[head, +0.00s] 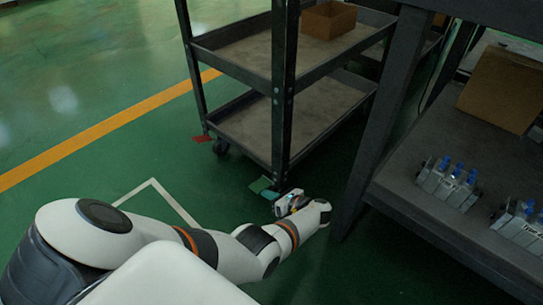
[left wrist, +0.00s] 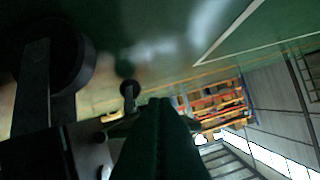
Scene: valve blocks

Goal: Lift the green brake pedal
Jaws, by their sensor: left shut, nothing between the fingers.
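The green brake pedal (head: 260,184) sticks out low at the near corner of the dark cart, just above the floor, with a teal patch beside it. My left gripper (head: 284,204) is down at this corner, close beside the pedal on its near right side. It is shut with nothing in it. I cannot tell whether it touches the pedal. In the left wrist view a large dark green wedge (left wrist: 157,140) fills the lower middle, very close; it may be the pedal. My right gripper is not in view.
The cart's lower shelf (head: 245,125) and corner post stand over the pedal. A red pedal (head: 201,139) sits at its far left wheel. A dark table (head: 400,190) with valve blocks (head: 447,184) and a cardboard box (head: 503,90) stands close on the right. The floor at left is clear.

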